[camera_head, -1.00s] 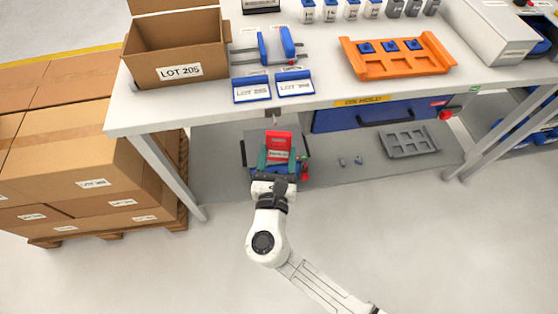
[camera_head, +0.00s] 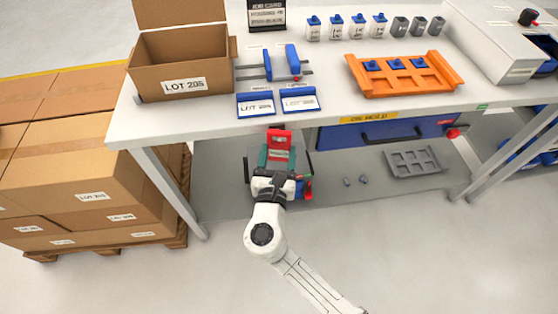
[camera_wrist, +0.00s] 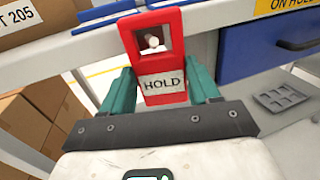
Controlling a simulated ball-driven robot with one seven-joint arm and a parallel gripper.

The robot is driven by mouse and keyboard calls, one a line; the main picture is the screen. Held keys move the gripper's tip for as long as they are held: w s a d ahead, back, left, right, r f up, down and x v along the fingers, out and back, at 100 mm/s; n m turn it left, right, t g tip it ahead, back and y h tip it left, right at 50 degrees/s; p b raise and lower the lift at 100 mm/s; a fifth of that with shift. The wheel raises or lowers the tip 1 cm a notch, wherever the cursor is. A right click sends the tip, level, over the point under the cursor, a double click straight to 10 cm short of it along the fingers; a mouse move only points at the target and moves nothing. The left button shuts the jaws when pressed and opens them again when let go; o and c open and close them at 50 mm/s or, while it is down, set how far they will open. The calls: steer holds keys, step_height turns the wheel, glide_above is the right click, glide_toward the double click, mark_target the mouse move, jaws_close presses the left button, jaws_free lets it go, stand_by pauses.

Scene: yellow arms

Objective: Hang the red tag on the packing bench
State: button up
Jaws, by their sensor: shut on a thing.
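My gripper (camera_head: 277,158) is shut on the red tag (camera_head: 279,136), with a teal finger on each side of it. The tag is upright at the front edge of the packing bench (camera_head: 216,114). In the wrist view the tag (camera_wrist: 163,87) reads HOLD and has a window in its upper part. A pale, round-ended peg (camera_wrist: 153,43) shows in that window, below the bench edge. I cannot tell whether the peg passes through the window or is behind it. The head view hides the peg behind the tag.
A LOT 205 carton (camera_head: 183,77), blue-edged label holders (camera_head: 256,104) and an orange tray (camera_head: 408,88) stand on the bench. A blue drawer (camera_head: 385,131) is to the right below the top. Stacked cartons (camera_head: 85,160) stand at left. A grey tray (camera_head: 415,160) lies on the lower shelf.

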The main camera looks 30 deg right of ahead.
steer(key=shift+w+d+f, duration=0.15)
steer(key=shift+w, duration=0.3)
steer(key=shift+w+d+f+b, duration=0.15)
steer(key=shift+w+f+b, duration=0.35)
steer(key=shift+b, duration=0.1)
steer(key=o, duration=1.2)
steer(key=v, duration=1)
steer(key=shift+s+a, duration=0.2)
steer(key=shift+s, duration=0.15)
